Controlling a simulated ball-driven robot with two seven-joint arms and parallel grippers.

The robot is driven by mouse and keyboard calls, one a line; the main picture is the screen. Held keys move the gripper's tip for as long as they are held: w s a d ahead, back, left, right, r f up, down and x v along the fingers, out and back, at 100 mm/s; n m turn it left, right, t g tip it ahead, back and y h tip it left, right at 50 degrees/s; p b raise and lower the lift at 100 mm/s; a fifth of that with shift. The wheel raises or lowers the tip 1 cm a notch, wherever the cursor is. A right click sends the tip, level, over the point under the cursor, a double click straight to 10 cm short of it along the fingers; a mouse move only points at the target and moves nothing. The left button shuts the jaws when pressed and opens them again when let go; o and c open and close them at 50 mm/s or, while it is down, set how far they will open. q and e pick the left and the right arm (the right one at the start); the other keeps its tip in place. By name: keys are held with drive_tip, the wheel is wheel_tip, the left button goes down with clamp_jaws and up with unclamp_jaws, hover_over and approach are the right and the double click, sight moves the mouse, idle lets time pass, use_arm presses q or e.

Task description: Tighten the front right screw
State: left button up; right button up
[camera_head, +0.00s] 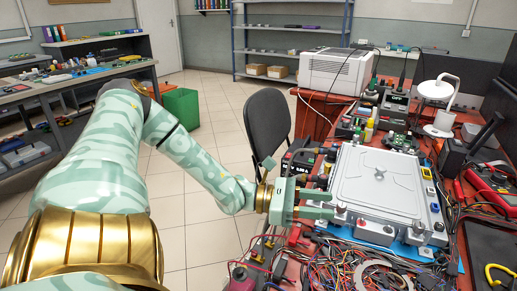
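A light grey flat housing (378,180) with a raised lid and a small star-shaped emblem lies on the red workbench at the right. Small dark fittings sit along its near edge. One is at its front right corner (419,227), too small to tell whether it is the screw. My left gripper (333,204) is just left of the housing's front left corner. Its two pale green fingers are apart, and I see nothing between them. Whether a fingertip touches the housing is unclear. My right gripper is not in view.
Tangled coloured wires (350,262) and a grey ring (382,276) lie in front of the housing. Red multimeters (490,184) and a white lamp (440,100) stand on the right. A black chair (268,125) stands behind my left forearm.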

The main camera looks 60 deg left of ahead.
use_arm(q)
drive_tip(key=p+v, duration=0.6)
drive_tip(key=v, duration=0.8)
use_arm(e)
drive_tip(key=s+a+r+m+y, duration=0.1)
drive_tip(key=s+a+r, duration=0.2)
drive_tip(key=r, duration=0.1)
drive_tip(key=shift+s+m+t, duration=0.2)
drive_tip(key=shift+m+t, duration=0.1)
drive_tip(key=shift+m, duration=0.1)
use_arm(q)
drive_tip(key=shift+w, duration=0.1)
